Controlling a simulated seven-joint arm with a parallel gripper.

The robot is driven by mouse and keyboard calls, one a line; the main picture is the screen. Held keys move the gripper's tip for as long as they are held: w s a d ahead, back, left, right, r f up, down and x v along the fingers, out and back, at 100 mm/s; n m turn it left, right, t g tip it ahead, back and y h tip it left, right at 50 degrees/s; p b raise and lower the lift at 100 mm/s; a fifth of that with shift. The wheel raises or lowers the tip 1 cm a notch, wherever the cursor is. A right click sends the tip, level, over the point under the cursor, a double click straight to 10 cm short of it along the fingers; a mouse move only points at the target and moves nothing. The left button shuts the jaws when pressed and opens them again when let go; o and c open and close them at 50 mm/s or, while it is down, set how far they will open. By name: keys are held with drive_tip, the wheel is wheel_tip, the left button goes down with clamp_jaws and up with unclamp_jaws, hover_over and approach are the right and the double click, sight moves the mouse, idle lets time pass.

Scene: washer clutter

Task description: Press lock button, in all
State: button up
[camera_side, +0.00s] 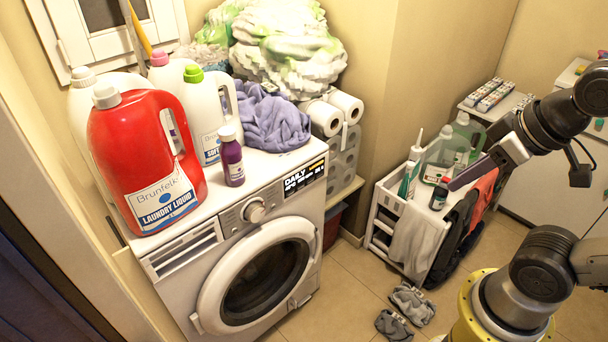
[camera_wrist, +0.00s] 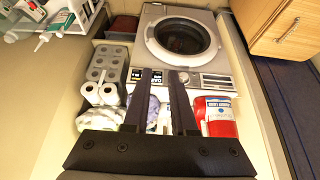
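The white washing machine (camera_side: 255,262) stands at the left in the side view, its round door closed. Its front panel carries a dial (camera_side: 254,211) and a lit dark display (camera_side: 304,176) reading "DAILY". Any lock button is too small to tell apart. In the wrist view the washer (camera_wrist: 215,60) appears upside down, with the display (camera_wrist: 138,75) partly behind a finger. My gripper (camera_side: 455,185) is at the right in the side view, above the white cart and well apart from the washer. In the wrist view my gripper (camera_wrist: 160,72) shows two separated fingers with nothing between them.
A red detergent jug (camera_side: 148,160), white jugs, a purple bottle (camera_side: 231,155) and purple cloth (camera_side: 270,120) crowd the washer top. Paper rolls (camera_side: 345,105) stand beside it. The white cart (camera_side: 400,215) holds bottles.

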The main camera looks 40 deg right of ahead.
clamp_jaws()
idle(1.4)
